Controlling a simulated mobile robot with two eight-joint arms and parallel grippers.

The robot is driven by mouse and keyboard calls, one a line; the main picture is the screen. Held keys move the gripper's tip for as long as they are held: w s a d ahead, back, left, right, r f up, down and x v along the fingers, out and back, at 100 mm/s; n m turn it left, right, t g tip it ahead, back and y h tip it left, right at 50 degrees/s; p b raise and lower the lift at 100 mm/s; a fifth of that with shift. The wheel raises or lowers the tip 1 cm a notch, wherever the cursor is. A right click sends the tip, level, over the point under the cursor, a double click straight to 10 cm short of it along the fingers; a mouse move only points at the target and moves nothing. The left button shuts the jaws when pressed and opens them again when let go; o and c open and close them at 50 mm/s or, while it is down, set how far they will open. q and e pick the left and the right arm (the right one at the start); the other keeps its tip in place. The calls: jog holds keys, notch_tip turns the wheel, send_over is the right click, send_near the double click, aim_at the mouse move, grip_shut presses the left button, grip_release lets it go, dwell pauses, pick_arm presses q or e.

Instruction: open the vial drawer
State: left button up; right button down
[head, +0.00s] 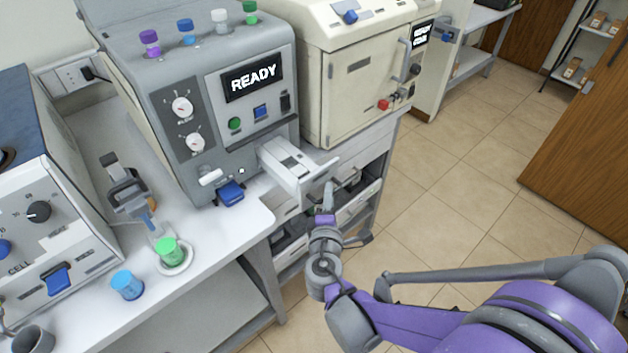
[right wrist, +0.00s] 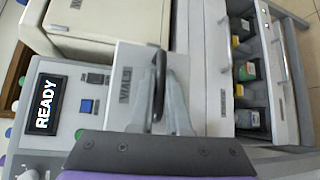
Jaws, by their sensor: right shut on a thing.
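The vial drawer (head: 290,163) is a pale box sticking out of the lower front of the grey machine (head: 218,125) whose screen reads READY. In the right wrist view, the drawer's labelled face (right wrist: 125,88) has a dark upright handle (right wrist: 159,75). My right gripper (head: 326,196) is at the drawer's outer end, and in the right wrist view its fingers (right wrist: 165,105) are shut on the handle. The drawer's inside is hard to make out. My left gripper is not in view.
A cream machine (head: 365,85) stands close on the right. Below the counter is a drawer unit (head: 358,205); the wrist view shows bottles (right wrist: 247,72) in it. The floor (head: 450,170) at right is clear.

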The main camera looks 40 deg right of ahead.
jog(key=shift+s, duration=0.65)
jog(key=c, duration=1.2)
grip_release()
jog(key=shift+o, duration=0.2)
